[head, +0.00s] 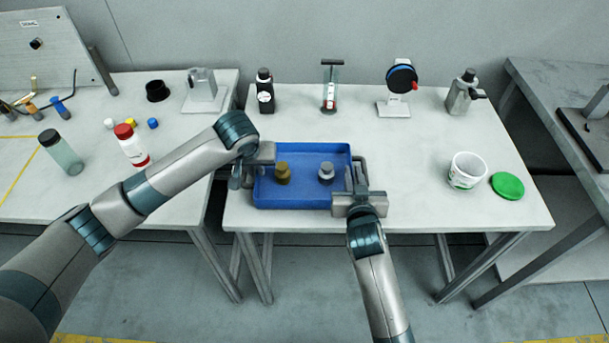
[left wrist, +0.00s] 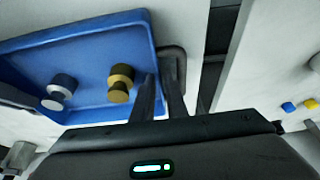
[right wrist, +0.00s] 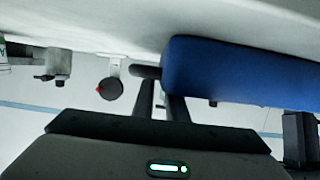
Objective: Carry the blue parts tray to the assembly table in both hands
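The blue parts tray (head: 305,203) sits on the middle table (head: 420,205), close to its front edge. It holds a brass part (head: 283,174) and a grey part (head: 326,172), both also in the left wrist view. My left gripper (head: 240,178) is at the tray's left end; in the left wrist view its fingers (left wrist: 160,95) stand apart beside the grey handle (left wrist: 173,55). My right gripper (head: 356,178) is at the right end; its fingers (right wrist: 160,100) show a gap near the other handle (right wrist: 147,72). Neither view clearly shows a finger pressing on a handle.
On the middle table stand a black bottle (head: 265,92), a glass vial (head: 330,88), a blue-black dial stand (head: 395,95), a grey bottle (head: 463,92), a white tub (head: 467,170) and a green lid (head: 508,186). Other tables stand left (head: 85,185) and right (head: 540,85), with floor gaps between.

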